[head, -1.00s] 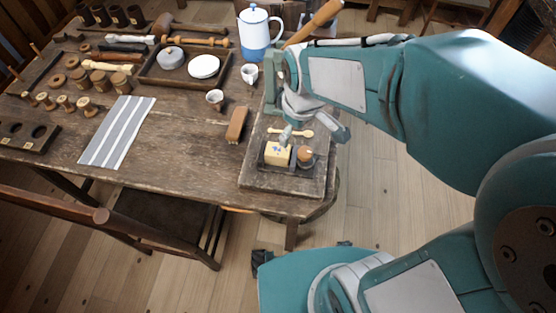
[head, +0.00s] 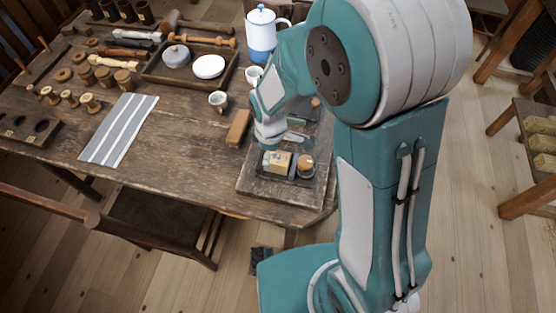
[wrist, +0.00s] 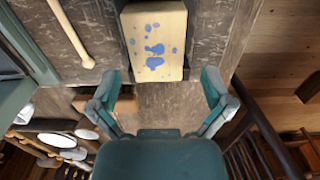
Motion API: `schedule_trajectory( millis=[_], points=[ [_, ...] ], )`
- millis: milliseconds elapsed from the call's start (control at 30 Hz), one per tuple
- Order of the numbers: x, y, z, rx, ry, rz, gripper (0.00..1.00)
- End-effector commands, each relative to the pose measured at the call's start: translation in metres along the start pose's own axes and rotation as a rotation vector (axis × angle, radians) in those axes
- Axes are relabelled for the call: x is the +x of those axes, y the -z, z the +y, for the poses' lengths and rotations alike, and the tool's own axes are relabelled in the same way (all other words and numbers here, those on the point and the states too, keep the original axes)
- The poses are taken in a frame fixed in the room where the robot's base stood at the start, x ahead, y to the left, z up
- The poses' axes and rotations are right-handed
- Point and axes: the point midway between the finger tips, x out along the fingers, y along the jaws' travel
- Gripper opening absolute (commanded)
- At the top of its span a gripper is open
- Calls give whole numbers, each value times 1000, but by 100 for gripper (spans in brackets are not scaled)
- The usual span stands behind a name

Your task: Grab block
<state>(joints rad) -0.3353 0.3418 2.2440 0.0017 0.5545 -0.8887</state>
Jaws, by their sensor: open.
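The block (head: 277,163) is pale yellow with blue marks on it. It sits on a dark tray on the wooden board at the table's near right corner. In the wrist view the block (wrist: 155,45) is at the top centre, ahead of my fingers. My gripper (wrist: 162,88) is open and empty, one finger on each side of the block's width and short of its near edge. In the head view my gripper (head: 270,142) is just behind and left of the block, and my arm hides part of it. I cannot tell its exact height above the board.
A round wooden-topped piece (head: 305,165) stands close beside the block on the right. A brown brush-like block (head: 238,127) lies left of the board. A striped cloth (head: 118,130), cups and a jug (head: 261,35) are further off. The table's near middle is bare.

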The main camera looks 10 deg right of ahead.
Motion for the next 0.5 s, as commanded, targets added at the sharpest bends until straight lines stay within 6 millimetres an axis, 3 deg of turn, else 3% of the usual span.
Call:
schedule_trajectory(
  millis=[233,500],
  points=[
    [35,4,3,0,3,-4,100],
    [40,3,4,0,0,0,100]
  ],
)
